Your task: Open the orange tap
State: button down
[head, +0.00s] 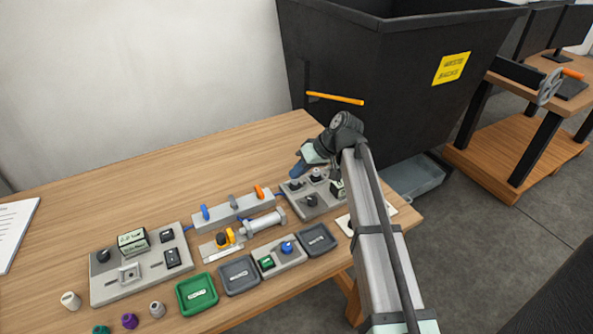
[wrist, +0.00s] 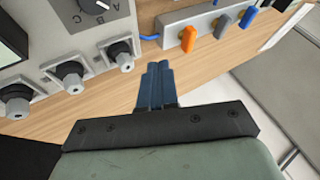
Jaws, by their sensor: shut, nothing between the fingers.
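The orange tap (head: 261,192) sits at the right end of a grey block (head: 221,214) with three levers. In the wrist view the orange tap (wrist: 188,39) is the lever closest to my gripper (wrist: 158,68), ahead and to the right of the fingertips, with a gap between them. The grey lever (head: 233,201) and the blue lever (head: 205,212) stand in a row beside it. My gripper (head: 297,171) is shut, empty, above the table to the right of the orange tap. Its blue fingers are together.
A control panel (head: 325,205) with knobs lies close to my gripper. A pipe (head: 262,224) with a yellow-orange valve (head: 230,236) lies in front of the tap block. A black bin (head: 390,80) stands behind the table. The table's back left is clear.

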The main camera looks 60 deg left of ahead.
aim_at(259, 192)
jog(key=x, duration=0.7)
jog(key=shift+s+a+f, duration=0.1)
jog(key=shift+s+f, duration=0.05)
jog(key=shift+f, duration=0.1)
jog(key=shift+s+r, duration=0.2)
jog(key=shift+s, duration=1.7)
